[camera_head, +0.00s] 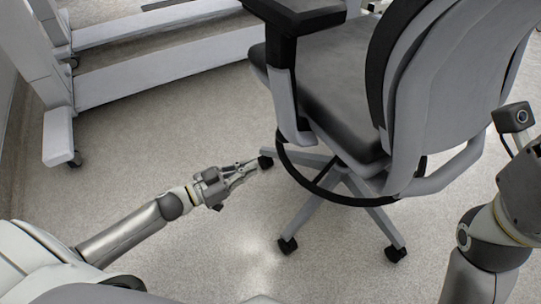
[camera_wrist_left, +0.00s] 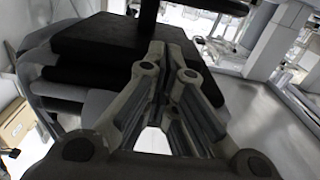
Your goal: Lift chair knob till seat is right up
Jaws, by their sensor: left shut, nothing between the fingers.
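The office chair, with a grey backrest (camera_head: 450,85), a dark grey seat (camera_head: 345,100) and a black armrest (camera_head: 300,18), stands upright at the upper right of the head view. I cannot pick out its knob in either view. My left gripper (camera_head: 252,167) is shut and empty, left of the seat, with its fingertips pointing toward the chair's lower part. In the left wrist view my left gripper's fingers (camera_wrist_left: 174,48) come together in front of the dark seat (camera_wrist_left: 100,45). My right arm shows at the right edge of the head view, but its fingers do not.
A black foot ring (camera_head: 345,200) and a wheeled base with casters (camera_head: 288,245) lie below the seat. A light grey wheeled frame (camera_head: 165,75) stands at the upper left. The floor (camera_head: 210,130) between the frame and chair is clear.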

